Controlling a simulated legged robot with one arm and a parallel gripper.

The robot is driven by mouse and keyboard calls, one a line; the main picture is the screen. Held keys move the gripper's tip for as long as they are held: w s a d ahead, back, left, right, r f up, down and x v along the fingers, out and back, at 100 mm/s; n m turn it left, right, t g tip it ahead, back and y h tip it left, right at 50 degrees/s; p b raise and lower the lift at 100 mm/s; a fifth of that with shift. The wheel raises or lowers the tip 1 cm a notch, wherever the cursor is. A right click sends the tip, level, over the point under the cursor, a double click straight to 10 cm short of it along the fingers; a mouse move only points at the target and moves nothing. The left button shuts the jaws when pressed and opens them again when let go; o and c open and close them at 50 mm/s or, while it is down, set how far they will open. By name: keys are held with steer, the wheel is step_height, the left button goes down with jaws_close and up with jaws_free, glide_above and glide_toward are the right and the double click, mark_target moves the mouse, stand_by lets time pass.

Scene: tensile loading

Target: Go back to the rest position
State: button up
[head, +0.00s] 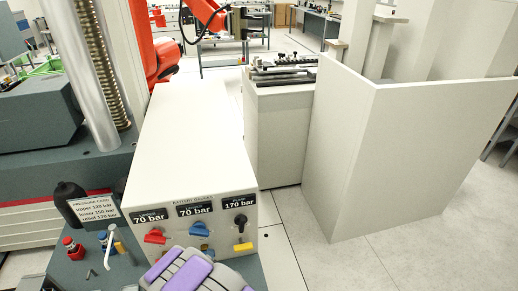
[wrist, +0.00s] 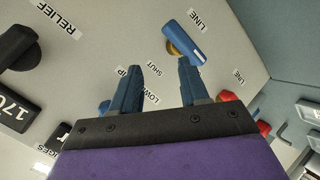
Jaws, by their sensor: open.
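The purple and grey body of my gripper shows at the bottom centre of the head view, in front of the white control cabinet (head: 185,120); its fingers are hidden there. In the wrist view my gripper (wrist: 158,85) is open, with two blue-grey fingers apart and nothing held between them. Panel labels show between and beyond the fingers. A blue valve handle (wrist: 185,38) lies just past the right fingertip, and a red knob (wrist: 230,97) is right of that finger. A blue knob (wrist: 104,107) is partly hidden by the left finger. I cannot tell whether a finger touches the panel.
The panel has red (head: 155,236), blue (head: 199,229) and black (head: 240,222) knobs under displays reading 70, 70 and 170 bar. A pressure card (head: 94,206) and small fittings stand left. A pale partition (head: 345,150) stands right; floor (head: 430,250) there is clear.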

steer(key=s+d+r+m+g, duration=0.35)
steer(key=d+r, duration=0.45)
steer(key=r, duration=0.4)
steer(key=s+d+r+m+g, duration=0.2)
steer(key=d+r+m+g, duration=0.4)
steer(key=r, duration=0.6)
steer(key=s+d+r+m+g, duration=0.1)
steer(key=s+d+r, duration=0.3)
steer(key=s, duration=0.6)
steer(key=s+d+r+m+g, duration=0.1)
steer(key=s+d+r, duration=0.3)
steer(key=s+d, duration=0.5)
steer(key=s+d+r+m+g+h, duration=0.1)
steer(key=s+d+r, duration=0.4)
steer(key=s, duration=0.7)
steer(key=shift+d+g, duration=0.85)
steer(key=shift+d, duration=0.1)
steer(key=shift+s+m, duration=0.1)
steer(key=shift+m, duration=0.15)
